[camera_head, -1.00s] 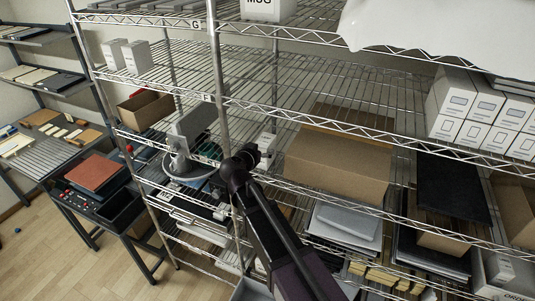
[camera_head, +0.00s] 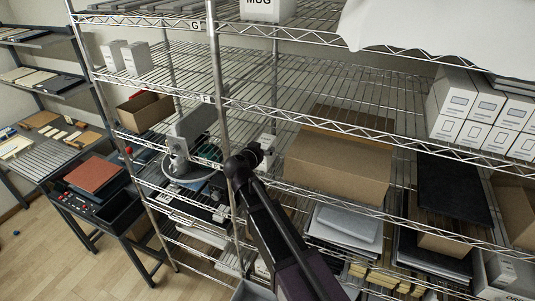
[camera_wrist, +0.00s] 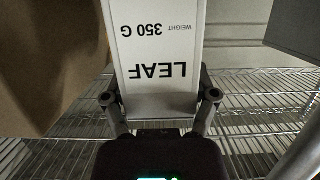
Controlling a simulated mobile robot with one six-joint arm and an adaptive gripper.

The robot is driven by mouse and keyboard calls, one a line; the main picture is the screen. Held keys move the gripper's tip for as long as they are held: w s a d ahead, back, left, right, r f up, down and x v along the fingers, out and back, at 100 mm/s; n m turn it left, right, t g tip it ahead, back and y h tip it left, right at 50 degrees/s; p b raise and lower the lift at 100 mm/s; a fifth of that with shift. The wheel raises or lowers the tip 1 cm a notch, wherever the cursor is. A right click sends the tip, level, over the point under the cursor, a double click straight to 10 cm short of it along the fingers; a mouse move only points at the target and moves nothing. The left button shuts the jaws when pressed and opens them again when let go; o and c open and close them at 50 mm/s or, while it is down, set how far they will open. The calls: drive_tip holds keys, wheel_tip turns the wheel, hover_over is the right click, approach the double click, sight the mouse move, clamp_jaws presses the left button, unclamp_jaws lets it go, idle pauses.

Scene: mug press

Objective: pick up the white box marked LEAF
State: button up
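The white box marked LEAF (camera_wrist: 160,50) fills the upper middle of the wrist view, its print upside down there. In the head view the white box (camera_head: 267,141) shows only in part on a shelf, just behind and right of my arm's dark end. My gripper (camera_wrist: 160,97) is open, with one fingertip on each side of the box's near end. A narrow gap seems to show at each fingertip. In the head view the fingers are hidden behind my wrist.
A brown cardboard box (camera_head: 338,165) stands close on the right of the LEAF box. A grey device (camera_head: 195,125) stands on the left, beyond the shelf post (camera_head: 217,70). The wire shelf above (camera_head: 300,115) passes close over my wrist.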

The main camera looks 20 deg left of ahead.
drive_tip(key=c, duration=0.5)
drive_tip(key=shift+r, duration=0.15)
wheel_tip(320, 180, up, 4)
drive_tip(key=p, duration=0.4)
drive_tip(key=s, duration=0.6)
drive_tip(key=s+a, duration=0.1)
drive_tip(key=s, duration=1.1)
drive_tip(key=shift+a+f, duration=0.2)
drive_tip(key=shift+f, duration=0.2)
